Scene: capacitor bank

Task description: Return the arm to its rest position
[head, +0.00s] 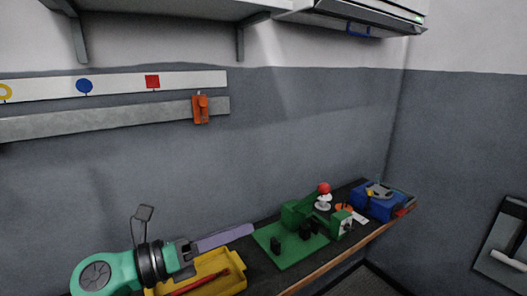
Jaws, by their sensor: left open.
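My left arm, teal with black rings, comes in at the lower left. My left gripper (224,238) points right over the workbench (334,254), with a long grey-purple finger showing. It is open, and I see nothing held in it. It is above and partly in front of the yellow tray (236,281). My right arm and gripper are not in view.
The yellow tray holds a red, long thing. Right of it are a green baseplate (287,252) with black parts, a red ball (324,188) on a white part, and a blue box (374,206). Wall rails (114,121) and a shelf are above.

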